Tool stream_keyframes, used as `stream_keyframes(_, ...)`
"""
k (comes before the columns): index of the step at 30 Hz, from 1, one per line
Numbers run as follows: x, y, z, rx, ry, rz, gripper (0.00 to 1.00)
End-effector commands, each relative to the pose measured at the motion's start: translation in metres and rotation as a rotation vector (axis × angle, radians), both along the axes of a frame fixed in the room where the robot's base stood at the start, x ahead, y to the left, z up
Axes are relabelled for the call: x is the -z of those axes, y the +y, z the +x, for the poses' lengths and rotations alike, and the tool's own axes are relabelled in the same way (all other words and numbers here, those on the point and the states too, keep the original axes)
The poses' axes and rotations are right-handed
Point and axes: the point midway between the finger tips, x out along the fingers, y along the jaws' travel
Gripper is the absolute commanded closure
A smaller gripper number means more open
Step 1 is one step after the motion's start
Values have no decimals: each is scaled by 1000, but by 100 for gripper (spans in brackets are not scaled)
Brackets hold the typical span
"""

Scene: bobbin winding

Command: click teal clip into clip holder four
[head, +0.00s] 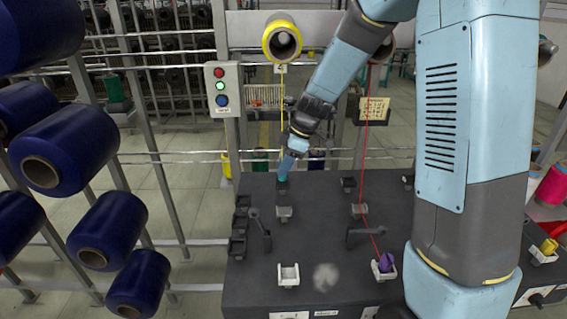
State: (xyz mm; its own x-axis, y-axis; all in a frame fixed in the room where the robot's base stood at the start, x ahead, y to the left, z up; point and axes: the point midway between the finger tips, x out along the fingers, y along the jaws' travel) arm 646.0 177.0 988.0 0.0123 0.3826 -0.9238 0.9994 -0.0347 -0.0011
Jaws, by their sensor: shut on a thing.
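My gripper (286,168) is at the far left part of the dark machine table, pointing down. It is shut on the teal clip (283,177), of which only a small part shows below the fingers. The clip is right above or in a small dark holder (282,188); I cannot tell whether it is seated. No number can be read on the holders, so I cannot tell which one is four. A purple clip (386,262) sits in a white holder at the front right, and a yellow clip (549,246) sits in another at the far right.
Empty white holders stand at the front (288,275) and mid-table (284,213). Dark levers rise at the left (259,228) and centre (364,235). A red thread (366,170) runs down to the purple clip. Blue bobbins (109,228) fill a rack at the left.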

Motion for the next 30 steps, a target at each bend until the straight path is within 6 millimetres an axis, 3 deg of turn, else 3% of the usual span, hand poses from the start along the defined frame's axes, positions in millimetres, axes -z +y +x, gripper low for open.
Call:
stream_keyframes(27, 17, 1, 0, -1, 0, 0, 100)
stream_keyframes(28, 17, 1, 0, -2, -1, 0, 73)
stream_keyframes(30, 17, 1, 0, -2, -1, 0, 66)
